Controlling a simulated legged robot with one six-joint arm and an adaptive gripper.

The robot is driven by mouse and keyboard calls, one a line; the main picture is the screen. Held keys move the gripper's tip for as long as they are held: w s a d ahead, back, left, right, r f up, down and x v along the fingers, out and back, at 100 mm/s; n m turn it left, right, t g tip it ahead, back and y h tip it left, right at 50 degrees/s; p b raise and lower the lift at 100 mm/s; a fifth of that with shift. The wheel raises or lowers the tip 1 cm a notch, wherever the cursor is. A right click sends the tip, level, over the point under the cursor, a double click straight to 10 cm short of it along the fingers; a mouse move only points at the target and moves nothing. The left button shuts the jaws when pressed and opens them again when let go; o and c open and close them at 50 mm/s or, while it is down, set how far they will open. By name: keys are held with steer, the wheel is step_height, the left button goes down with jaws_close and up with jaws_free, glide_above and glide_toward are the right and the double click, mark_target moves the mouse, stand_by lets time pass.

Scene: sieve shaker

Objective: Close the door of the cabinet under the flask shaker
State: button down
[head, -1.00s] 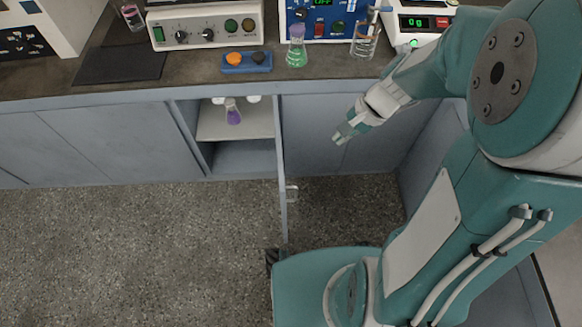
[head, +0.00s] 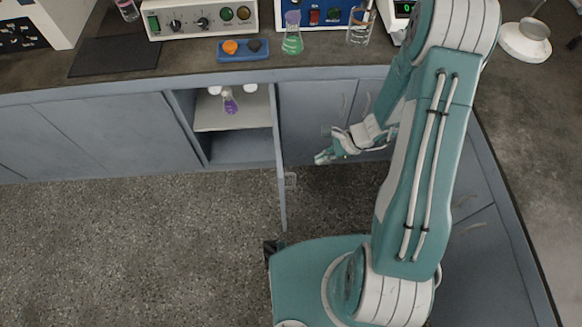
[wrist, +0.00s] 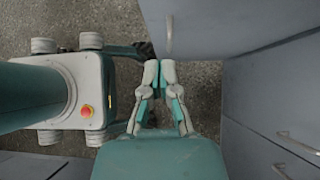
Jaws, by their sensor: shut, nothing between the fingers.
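The cabinet (head: 205,140) under the bench stands open, showing a shelf and a purple flask (head: 230,103). Its door (head: 280,165) sticks straight out from the cabinet's right side, seen nearly edge-on, with a handle (head: 291,180) on its right face. My gripper (head: 322,157) is shut and empty, to the right of the door at handle side and apart from it. In the wrist view, the fingertips (wrist: 159,68) are together, just below a grey panel with a handle (wrist: 168,35), which looks like the door. I cannot tell which bench instrument is the flask shaker.
A cream instrument (head: 200,17), a blue instrument (head: 318,14), a blue tray (head: 243,56) and a green flask (head: 292,40) stand on the bench above. Closed cabinet fronts (head: 315,110) lie behind my gripper. Speckled floor left of the door is clear.

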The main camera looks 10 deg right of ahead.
steer(key=a+f, duration=0.4)
steer(key=a, duration=0.4)
steer(key=shift+a+f, duration=0.3)
steer(key=shift+a, duration=0.1)
steer(key=shift+a, duration=0.1)
